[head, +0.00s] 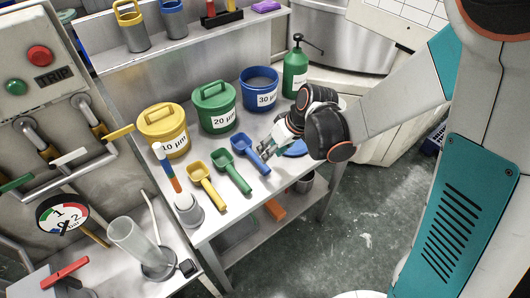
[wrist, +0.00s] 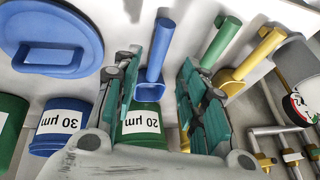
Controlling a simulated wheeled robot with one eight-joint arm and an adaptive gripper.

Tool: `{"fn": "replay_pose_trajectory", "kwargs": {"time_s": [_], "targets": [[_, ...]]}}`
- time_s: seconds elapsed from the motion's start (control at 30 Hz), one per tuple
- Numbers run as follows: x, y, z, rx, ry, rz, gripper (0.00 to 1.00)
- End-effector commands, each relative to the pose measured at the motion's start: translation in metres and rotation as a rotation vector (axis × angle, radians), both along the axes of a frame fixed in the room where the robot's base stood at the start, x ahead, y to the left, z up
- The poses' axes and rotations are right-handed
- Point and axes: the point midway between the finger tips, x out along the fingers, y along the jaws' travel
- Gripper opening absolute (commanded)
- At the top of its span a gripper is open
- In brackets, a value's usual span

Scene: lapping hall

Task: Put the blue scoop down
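The blue scoop (head: 257,162) lies on the bench in line with the green and yellow scoops, its bowl toward the pots and its handle toward the front edge. My gripper (head: 270,152) is at the scoop's right side in the head view. In the wrist view my gripper (wrist: 172,75) is open, with a gap between the teal pads. I see no clear grip on the handle.
The green scoop (head: 231,171) and yellow scoop (head: 205,187) lie to the left. Behind stand yellow (head: 163,134), green (head: 216,110) and blue (head: 259,92) pots. A blue lid (wrist: 52,44) lies on the right of the bench. A green pump bottle (head: 296,72) stands behind.

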Motion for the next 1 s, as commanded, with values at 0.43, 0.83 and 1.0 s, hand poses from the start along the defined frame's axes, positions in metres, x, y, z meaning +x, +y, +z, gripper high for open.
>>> {"fn": "replay_pose_trajectory", "kwargs": {"time_s": [0.43, 0.83, 1.0], "targets": [[-0.010, -0.016, 0.039, 0.001, -0.001, 0.000, 0.39], [-0.038, -0.050, 0.099, -0.046, -0.047, -0.157, 0.39], [-0.064, -0.074, 0.132, -0.072, -0.087, -0.266, 0.39]]}}
